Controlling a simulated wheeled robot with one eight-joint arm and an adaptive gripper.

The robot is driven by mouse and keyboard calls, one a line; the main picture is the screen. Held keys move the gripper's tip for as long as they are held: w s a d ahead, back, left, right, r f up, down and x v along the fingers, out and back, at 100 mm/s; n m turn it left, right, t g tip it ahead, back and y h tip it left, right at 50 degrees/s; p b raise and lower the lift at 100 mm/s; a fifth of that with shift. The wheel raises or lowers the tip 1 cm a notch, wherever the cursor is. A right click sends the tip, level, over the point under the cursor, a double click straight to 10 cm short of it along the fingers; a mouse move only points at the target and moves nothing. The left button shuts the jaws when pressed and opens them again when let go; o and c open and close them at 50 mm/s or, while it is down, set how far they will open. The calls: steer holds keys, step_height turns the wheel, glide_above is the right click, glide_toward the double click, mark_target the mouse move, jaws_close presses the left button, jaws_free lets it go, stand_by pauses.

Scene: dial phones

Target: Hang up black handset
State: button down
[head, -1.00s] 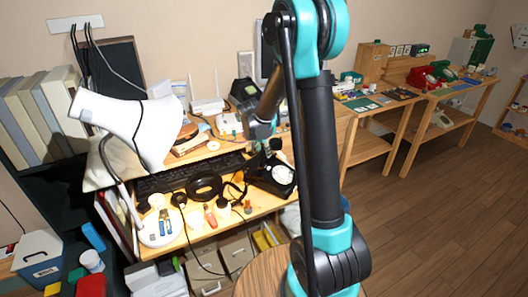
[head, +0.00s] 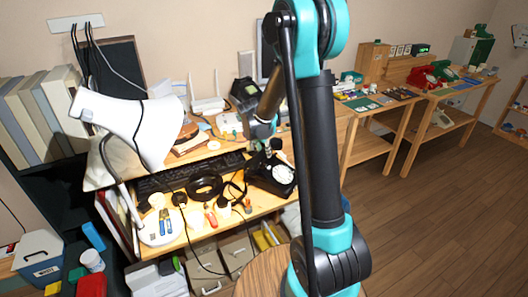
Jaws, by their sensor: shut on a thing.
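A black dial phone (head: 283,174) with a pale round dial stands on the wooden desk, toward its right side. My gripper (head: 266,150) is at the back of this phone, low over it, and small in the head view. It is shut on the black handset, which is dark against the phone and mostly hidden by the gripper. I cannot tell whether the handset touches the cradle.
A black coil (head: 204,187), a keyboard (head: 160,180) and small tools crowd the desk left of the phone. A white lamp (head: 135,125) leans over the left side. Red (head: 421,77) and green (head: 446,73) phones stand on a farther table. Floor at right is clear.

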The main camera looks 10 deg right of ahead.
steer(key=shift+f, duration=1)
steer(key=c, duration=1.1)
jaws_free()
steer(key=shift+c, duration=0.2)
steer(key=shift+r, duration=0.15)
steer(key=v, duration=1.1)
steer(key=shift+s+a+r, duration=0.15)
steer(key=shift+a+r, duration=0.05)
steer(key=shift+r, duration=0.15)
steer(key=s+d+f+n+y, duration=0.1)
steer(key=s+d+f+n, duration=0.1)
steer(key=s, duration=0.7)
steer(key=s+d+f+n+y, duration=0.1)
steer(key=s+d+f+n, duration=0.1)
steer(key=s, duration=0.6)
steer(key=s+d+f+n, duration=0.3)
steer(key=s+n, duration=0.1)
steer(key=s, duration=0.5)
steer(key=shift+s+d+t+y, duration=0.15)
steer(key=shift+s+t+y, duration=0.15)
steer(key=shift+t+y, duration=0.1)
